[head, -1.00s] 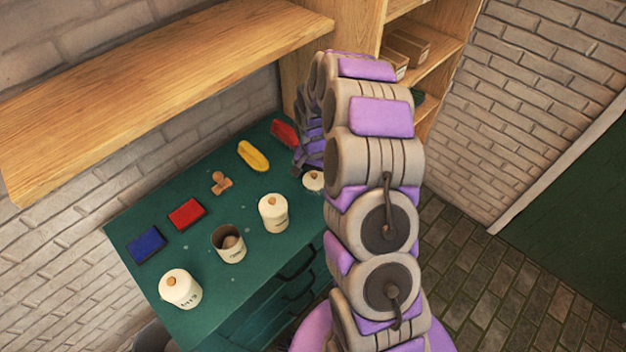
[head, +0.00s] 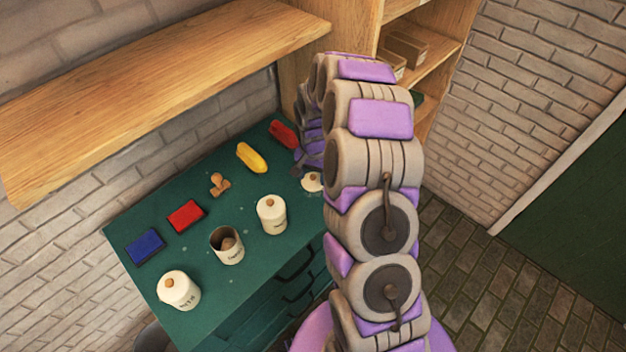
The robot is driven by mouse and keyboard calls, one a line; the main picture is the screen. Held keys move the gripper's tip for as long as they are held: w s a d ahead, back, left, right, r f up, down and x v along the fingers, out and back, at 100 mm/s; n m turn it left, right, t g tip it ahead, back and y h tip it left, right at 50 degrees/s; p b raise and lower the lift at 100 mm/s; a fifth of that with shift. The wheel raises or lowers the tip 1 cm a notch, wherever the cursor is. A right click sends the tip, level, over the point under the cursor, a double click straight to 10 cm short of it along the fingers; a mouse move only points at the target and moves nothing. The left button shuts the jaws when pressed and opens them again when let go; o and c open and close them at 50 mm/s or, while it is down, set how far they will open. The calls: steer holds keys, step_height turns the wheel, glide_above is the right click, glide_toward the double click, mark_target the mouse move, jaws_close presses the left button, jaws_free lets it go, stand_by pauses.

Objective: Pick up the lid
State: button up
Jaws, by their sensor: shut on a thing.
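The lid (head: 312,183) is a small pale round piece with a brown knob, at the right side of the green table, partly hidden by my arm. My gripper (head: 299,170) is at the lid, just to its upper left in the picture. It is shut on the lid; the grip itself is small and hard to make out. The lid looks level and at or close to the table top. An open cream canister (head: 228,248) with something brown inside stands near the table's front. Two lidded cream canisters (head: 272,217) (head: 180,293) stand on either side of it.
The green table (head: 150,218) also holds a blue block (head: 145,246), a red block (head: 186,216), a brown stamp-like piece (head: 219,185), a yellow item (head: 252,158) and another red item (head: 283,135). A wooden shelf (head: 160,85) overhangs the back.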

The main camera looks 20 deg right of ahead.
mark_target(313, 177)
steer(key=shift+r, duration=0.45)
jaws_close()
step_height(313, 177, up, 3)
steer(key=shift+s+f+p, duration=0.15)
steer(key=shift+p, duration=0.4)
steer(key=s+d+p, duration=0.1)
steer(key=s+d, duration=0.2)
steer(key=s, duration=0.4)
steer(key=s+d+r, duration=0.1)
steer(key=s+d, duration=0.3)
steer(key=s, duration=0.3)
steer(key=shift+r+p, duration=0.15)
steer(key=shift+p, duration=0.25)
steer(key=shift+s, duration=0.15)
